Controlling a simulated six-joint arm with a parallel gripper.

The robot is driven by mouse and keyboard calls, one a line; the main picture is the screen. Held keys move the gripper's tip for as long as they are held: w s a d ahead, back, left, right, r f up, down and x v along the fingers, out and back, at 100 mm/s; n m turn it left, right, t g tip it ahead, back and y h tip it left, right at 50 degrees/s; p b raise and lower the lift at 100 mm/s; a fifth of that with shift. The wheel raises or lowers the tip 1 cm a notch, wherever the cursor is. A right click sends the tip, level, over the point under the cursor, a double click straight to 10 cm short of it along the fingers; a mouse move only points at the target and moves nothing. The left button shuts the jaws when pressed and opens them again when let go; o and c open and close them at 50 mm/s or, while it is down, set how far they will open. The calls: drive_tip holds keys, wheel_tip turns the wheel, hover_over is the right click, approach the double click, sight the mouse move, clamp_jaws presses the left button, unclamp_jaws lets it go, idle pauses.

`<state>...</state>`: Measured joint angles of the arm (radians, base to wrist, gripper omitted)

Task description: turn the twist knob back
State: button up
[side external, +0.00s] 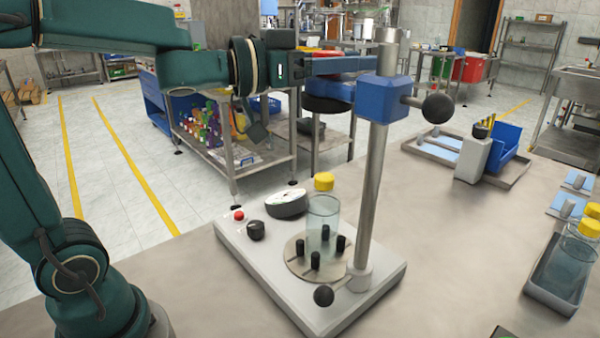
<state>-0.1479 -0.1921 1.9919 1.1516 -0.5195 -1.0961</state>
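A small black knob (256,230), which looks like the twist knob, stands on the grey base (285,280) of the device. A red button (239,215) is beside it, and a round dial (287,203) is behind it. How far the knob is turned cannot be read. My gripper (257,130) hangs from the dark green wrist, above and apart from the knob. Its fingers are small and partly merge with the background, so their gap is unclear. A clear bottle (323,222) with a yellow cap (324,182) stands among black pegs on the round plate (298,262).
A steel post (371,190) rises from the base and carries a blue block (382,98) with a ball knob (438,108) and a black disc (328,104) over the bottle. A grey tray (556,280) with capped bottles is at right. The table left of the base is clear.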

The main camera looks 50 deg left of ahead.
sight(315, 77)
clamp_jaws()
drive_tip(key=shift+y, duration=0.3)
drive_tip(key=shift+n+y, duration=0.3)
drive_tip(key=shift+n, duration=0.1)
drive_tip(key=shift+a+r+n+t+y, duration=0.1)
drive_tip(key=shift+a+n+t+y, duration=0.1)
drive_tip(key=shift+n+t+y, duration=0.3)
drive_tip(key=shift+w, duration=0.1)
drive_tip(key=o, duration=1.1)
unclamp_jaws()
drive_tip(key=shift+a, duration=0.1)
drive_tip(key=shift+s+a, duration=0.2)
drive_tip(key=shift+s, duration=1.1)
drive_tip(key=shift+s+a, duration=0.2)
drive_tip(key=shift+s, duration=1.05)
